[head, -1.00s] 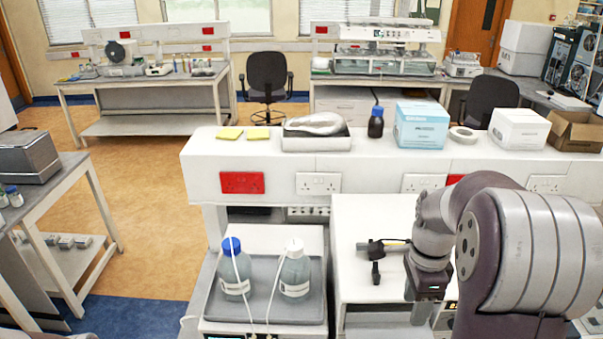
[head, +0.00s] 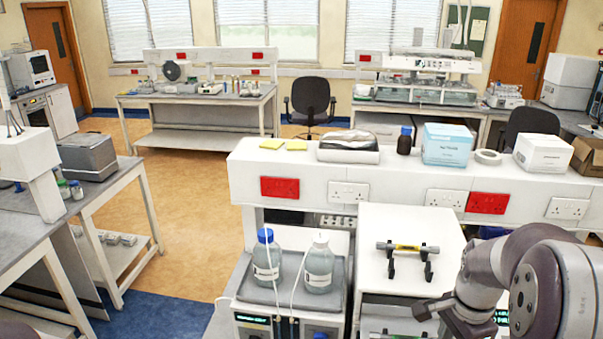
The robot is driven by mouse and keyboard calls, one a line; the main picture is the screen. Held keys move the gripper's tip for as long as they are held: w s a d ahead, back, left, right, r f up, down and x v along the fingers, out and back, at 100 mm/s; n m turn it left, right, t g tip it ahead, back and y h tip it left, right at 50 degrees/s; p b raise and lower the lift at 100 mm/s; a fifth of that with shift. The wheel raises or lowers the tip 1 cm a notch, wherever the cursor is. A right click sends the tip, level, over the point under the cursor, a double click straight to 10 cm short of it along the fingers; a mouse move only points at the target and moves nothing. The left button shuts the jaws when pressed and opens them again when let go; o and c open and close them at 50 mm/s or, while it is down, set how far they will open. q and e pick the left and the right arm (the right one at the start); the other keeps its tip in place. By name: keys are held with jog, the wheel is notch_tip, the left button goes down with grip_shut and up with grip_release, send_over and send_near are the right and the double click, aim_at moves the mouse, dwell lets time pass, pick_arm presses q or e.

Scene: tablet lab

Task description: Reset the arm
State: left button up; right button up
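My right arm comes in from the lower right of the head view. Its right gripper (head: 428,309) shows only as dark parts near the bottom edge, in front of the white bench unit. Whether its fingers are open or shut cannot be made out. My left gripper is not in view.
Two bottles, one blue-capped (head: 267,260) and one white-capped (head: 319,265), stand in a grey tray (head: 262,294) left of the arm. A raised white shelf (head: 400,180) behind holds boxes and a dark bottle (head: 404,140). The white top (head: 385,222) around the stand is mostly clear.

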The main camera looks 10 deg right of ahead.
jog(key=s+a+f+n+b, duration=0.1)
jog(key=a+f+n+b, duration=0.4)
jog(key=f, duration=0.3)
jog(key=s+a+f+n+t+b, duration=0.1)
jog(key=s+a+f+n+b, duration=0.1)
jog(key=a+f+n+b, duration=0.3)
jog(key=s+a+f+n+b, duration=0.2)
jog(key=a+f+n+b, duration=0.3)
jog(key=f+b, duration=0.5)
notch_tip(320, 180, down, 3)
jog(key=shift+a+r+n, duration=0.1)
jog(key=shift+a+n, duration=0.2)
jog(key=shift+n, duration=0.8)
jog(key=shift+b, duration=0.3)
